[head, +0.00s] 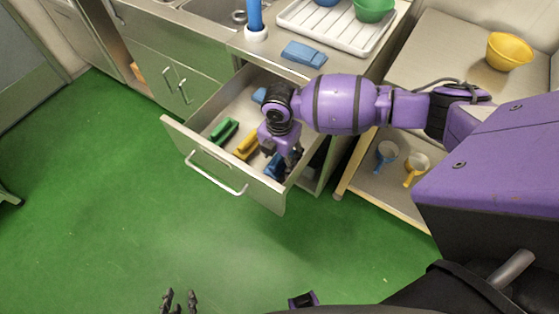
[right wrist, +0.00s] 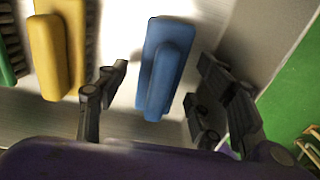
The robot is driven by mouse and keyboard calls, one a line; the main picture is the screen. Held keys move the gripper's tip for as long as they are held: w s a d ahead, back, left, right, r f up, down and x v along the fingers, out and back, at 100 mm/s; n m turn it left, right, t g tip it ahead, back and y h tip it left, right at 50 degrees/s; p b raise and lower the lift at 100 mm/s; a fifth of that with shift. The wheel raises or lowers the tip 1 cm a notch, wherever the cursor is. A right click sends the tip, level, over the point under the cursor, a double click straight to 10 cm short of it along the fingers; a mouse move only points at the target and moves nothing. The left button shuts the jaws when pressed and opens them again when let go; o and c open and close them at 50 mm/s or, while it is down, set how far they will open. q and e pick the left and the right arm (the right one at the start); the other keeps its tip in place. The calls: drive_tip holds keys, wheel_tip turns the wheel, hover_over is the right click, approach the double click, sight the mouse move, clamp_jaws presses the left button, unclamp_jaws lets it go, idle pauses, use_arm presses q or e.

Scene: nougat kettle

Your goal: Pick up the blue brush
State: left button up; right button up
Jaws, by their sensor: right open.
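The blue brush (head: 272,166) lies in the open drawer (head: 203,155), at its right side near the front, partly hidden by my right gripper (head: 281,157). In the right wrist view the blue brush (right wrist: 165,60) shows between the two open fingers of that gripper (right wrist: 163,82). Free space shows on both sides of the brush, and neither finger is seen touching it. My left gripper (head: 179,300) is empty at the bottom edge of the head view, far from the drawer, with its fingers apart.
A yellow brush (head: 246,144) and a green brush (head: 224,131) lie left of the blue one. Another blue item (head: 259,95) is deeper in the drawer. The counter above holds a blue object (head: 304,53) and a dish rack (head: 337,38). The drawer's front and side walls stand close to my right gripper.

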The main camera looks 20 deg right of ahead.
sight(279, 156)
drive_tip(key=shift+f, duration=0.15)
drive_tip(key=c, duration=1.3)
wheel_tip(279, 156, up, 10)
drive_tip(key=shift+r, duration=0.1)
